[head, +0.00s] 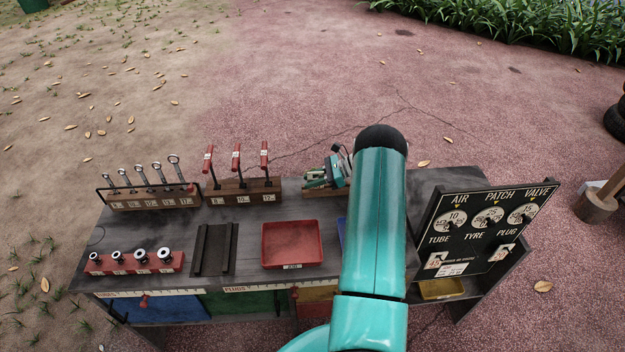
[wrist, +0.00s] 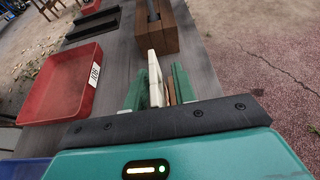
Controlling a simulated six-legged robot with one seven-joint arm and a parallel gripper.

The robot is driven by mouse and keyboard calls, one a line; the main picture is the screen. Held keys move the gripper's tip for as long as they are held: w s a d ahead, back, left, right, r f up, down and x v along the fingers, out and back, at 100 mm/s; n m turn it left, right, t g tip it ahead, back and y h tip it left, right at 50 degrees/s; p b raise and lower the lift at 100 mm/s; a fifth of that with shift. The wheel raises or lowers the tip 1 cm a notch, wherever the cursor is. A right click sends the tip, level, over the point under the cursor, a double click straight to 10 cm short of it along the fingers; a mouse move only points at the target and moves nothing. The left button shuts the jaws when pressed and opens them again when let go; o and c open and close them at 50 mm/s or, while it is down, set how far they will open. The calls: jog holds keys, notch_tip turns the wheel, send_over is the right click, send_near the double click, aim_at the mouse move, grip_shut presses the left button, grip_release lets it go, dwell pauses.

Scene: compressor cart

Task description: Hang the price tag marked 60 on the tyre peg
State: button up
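My gripper (wrist: 158,92) points away from its wrist camera, with two green fingers. A thin cream-white piece (wrist: 155,78) stands edge-on between them; it looks like a price tag, but no number shows. A narrow strip of brown shows between it and the right finger, so the fingers appear apart around it. In the head view my gripper (head: 318,178) is low over the bench, left of my arm. The price board (head: 458,240) stands at the right. Tags hang under TUBE (head: 436,261) and PLUG (head: 502,252). No tag shows under TYRE.
A red tray (head: 265,260) lies on the bench (head: 190,225). A wooden block with red T-handles (head: 215,196) stands left of my gripper. A wrench rack (head: 150,204), a socket holder (head: 96,266) and a dark channel (head: 197,262) are further left. My arm hides the bench's right middle.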

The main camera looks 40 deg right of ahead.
jog(key=v, duration=0.7)
jog(key=shift+s+r, duration=0.2)
jog(key=shift+s, duration=0.1)
